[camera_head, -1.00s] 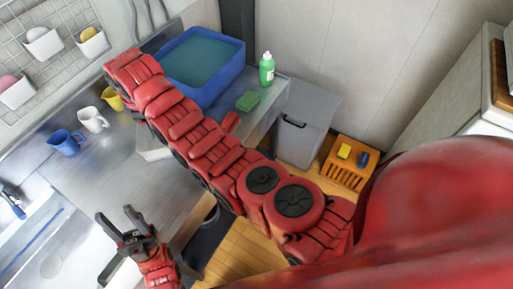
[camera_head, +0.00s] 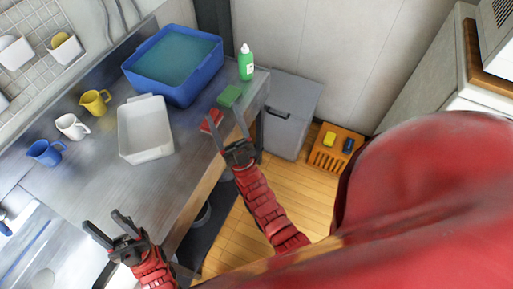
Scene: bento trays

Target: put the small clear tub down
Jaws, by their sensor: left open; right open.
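A pale, whitish tub (camera_head: 146,130), apparently the small clear tub, sits upright on the steel counter (camera_head: 105,170), in front of the large blue basin. No gripper touches it. My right gripper (camera_head: 221,112) is open and empty to the right of the tub, over the counter's front edge. Its fingers point towards the red block (camera_head: 211,121); I cannot tell if they touch it. My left gripper (camera_head: 102,220) is open and empty at the lower left, well apart from the tub.
The blue basin (camera_head: 174,94) holds water. A blue mug (camera_head: 45,152), a white mug (camera_head: 72,126) and a yellow jug (camera_head: 95,102) stand left of the tub. A green sponge (camera_head: 229,95) and green bottle (camera_head: 246,63) are at the right end. Counter in front of the tub is clear.

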